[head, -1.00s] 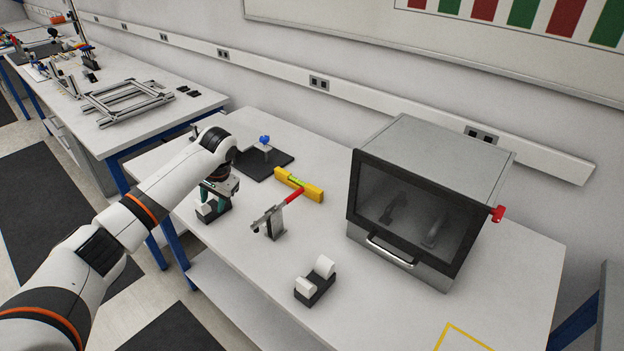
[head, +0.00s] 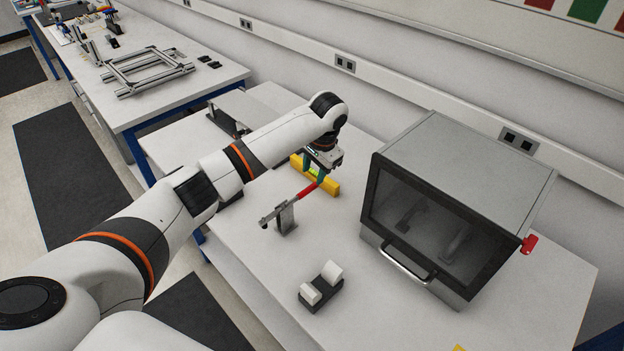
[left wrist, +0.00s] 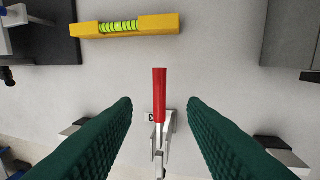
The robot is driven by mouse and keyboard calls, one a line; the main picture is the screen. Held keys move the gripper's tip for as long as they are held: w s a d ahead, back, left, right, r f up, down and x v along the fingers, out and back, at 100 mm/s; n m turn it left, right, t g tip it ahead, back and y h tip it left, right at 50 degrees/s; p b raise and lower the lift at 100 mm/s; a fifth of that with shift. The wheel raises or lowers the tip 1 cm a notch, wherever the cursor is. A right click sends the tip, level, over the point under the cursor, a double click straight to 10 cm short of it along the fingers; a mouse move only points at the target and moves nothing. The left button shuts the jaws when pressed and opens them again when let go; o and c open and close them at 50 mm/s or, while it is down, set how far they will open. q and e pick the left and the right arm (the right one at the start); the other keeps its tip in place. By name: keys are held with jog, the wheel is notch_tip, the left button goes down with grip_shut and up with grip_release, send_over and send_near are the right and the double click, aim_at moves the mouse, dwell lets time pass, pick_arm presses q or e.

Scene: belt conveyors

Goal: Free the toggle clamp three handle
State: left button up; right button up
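The toggle clamp (head: 285,218) stands on the white bench, its metal arm pointing left and its red handle (head: 307,190) slanting up to the right. In the left wrist view the red handle (left wrist: 160,92) lies between two green fingers, with gaps on both sides. The clamp's metal body (left wrist: 162,130) shows below it. My left gripper (head: 316,177) is open at the far end of the handle; the left wrist view shows the open gripper (left wrist: 159,103) too. Whether the fingertips are level with the handle is hard to tell. My right gripper is not in view.
A yellow spirit level (head: 331,188) lies just behind the handle, also in the left wrist view (left wrist: 125,27). A grey cabinet with a dark glass door (head: 420,220) is on the right. The wall is behind.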

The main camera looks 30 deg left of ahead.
aim_at(311, 186)
pick_arm(q)
jog(key=f, duration=0.3)
jog(key=w+f, duration=0.1)
jog(key=shift+a+f, duration=0.35)
jog(key=shift+f, duration=0.05)
jog(key=shift+s+a+f+p, duration=0.15)
jog(key=shift+f+p, duration=0.15)
jog(key=shift+f, duration=0.3)
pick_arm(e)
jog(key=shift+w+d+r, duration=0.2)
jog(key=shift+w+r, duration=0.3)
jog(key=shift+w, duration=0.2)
pick_arm(q)
grip_shut()
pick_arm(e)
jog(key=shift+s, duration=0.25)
